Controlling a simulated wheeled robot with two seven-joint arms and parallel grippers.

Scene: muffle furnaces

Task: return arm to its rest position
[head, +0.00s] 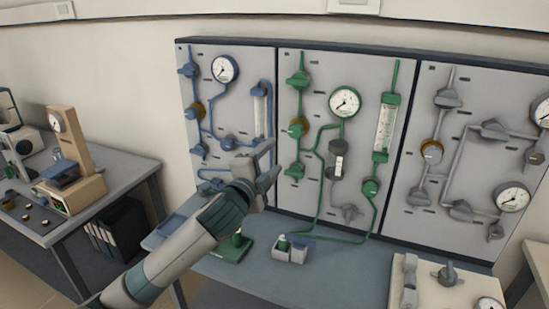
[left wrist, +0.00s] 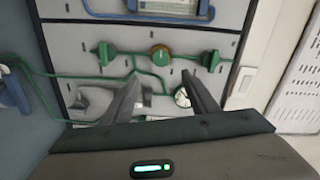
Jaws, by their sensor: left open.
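My left arm (head: 175,258) comes in from the lower left of the head view and reaches up over the bench. My left gripper (head: 268,165) is open, in front of the lower right of the blue-piped panel (head: 240,60) and close to the green-piped panel (head: 310,70). In the left wrist view the two dark fingers (left wrist: 162,88) stand apart with no object seen held between them. Behind them are green handles (left wrist: 105,54) and an orange-brown knob (left wrist: 161,55). Whether the fingers touch the panel cannot be told. My right gripper is not in view.
The bench holds a green-based item (head: 232,250), a small grey tray (head: 290,256) and a beige unit (head: 425,285). A grey-piped panel (head: 470,85) stands to the right. A side table (head: 110,170) with a beige instrument (head: 70,150) is at the left.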

